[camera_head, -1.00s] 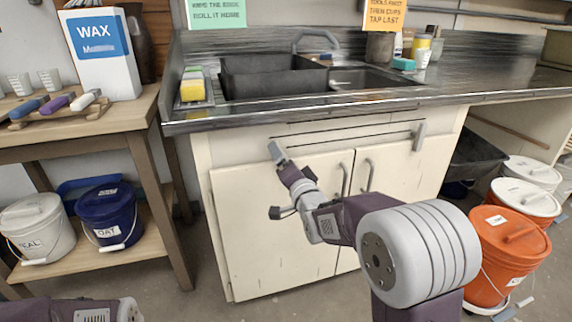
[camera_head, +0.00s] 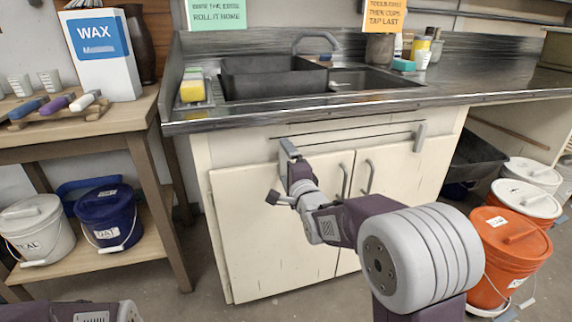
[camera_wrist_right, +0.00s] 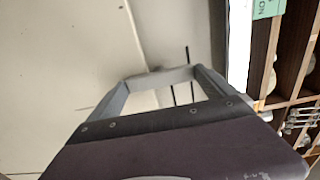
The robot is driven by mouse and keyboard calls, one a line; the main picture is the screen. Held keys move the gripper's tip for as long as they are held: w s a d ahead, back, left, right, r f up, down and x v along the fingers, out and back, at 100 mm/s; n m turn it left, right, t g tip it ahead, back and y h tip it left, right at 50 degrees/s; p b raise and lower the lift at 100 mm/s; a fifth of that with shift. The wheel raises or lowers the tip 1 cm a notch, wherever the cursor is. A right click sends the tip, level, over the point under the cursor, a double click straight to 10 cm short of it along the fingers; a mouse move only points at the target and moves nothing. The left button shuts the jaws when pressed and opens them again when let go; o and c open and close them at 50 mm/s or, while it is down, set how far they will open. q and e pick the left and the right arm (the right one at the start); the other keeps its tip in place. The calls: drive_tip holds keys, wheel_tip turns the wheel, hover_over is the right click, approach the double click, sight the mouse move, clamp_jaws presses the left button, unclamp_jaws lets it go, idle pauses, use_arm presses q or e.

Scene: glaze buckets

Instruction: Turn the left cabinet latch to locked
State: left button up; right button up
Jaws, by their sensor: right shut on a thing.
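The left cabinet latch (camera_head: 289,147) is a small grey bar at the top of the left cabinet door (camera_head: 255,225), below the sink counter. It leans, with its top to the left. My right gripper (camera_head: 293,160) is shut on it, and its fingers partly hide it. The right latch (camera_head: 420,137) stands nearly upright at the right door's top. My left gripper is out of view; only part of its arm shows at bottom left.
Two door handles (camera_head: 368,177) stick out close to my right forearm. The counter edge (camera_head: 330,108) overhangs above the latches. Orange buckets (camera_head: 507,250) stand at the right, and a wooden shelf (camera_head: 150,235) with buckets stands at the left.

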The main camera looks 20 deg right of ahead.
drive_tip(key=shift+f, duration=0.1)
idle(0.3)
drive_tip(key=o, duration=1)
drive_tip(key=shift+s, duration=0.3)
drive_tip(key=s+p, duration=0.2)
drive_tip(key=s, duration=0.6)
drive_tip(key=shift+s+d, duration=0.15)
drive_tip(key=shift+s, duration=0.1)
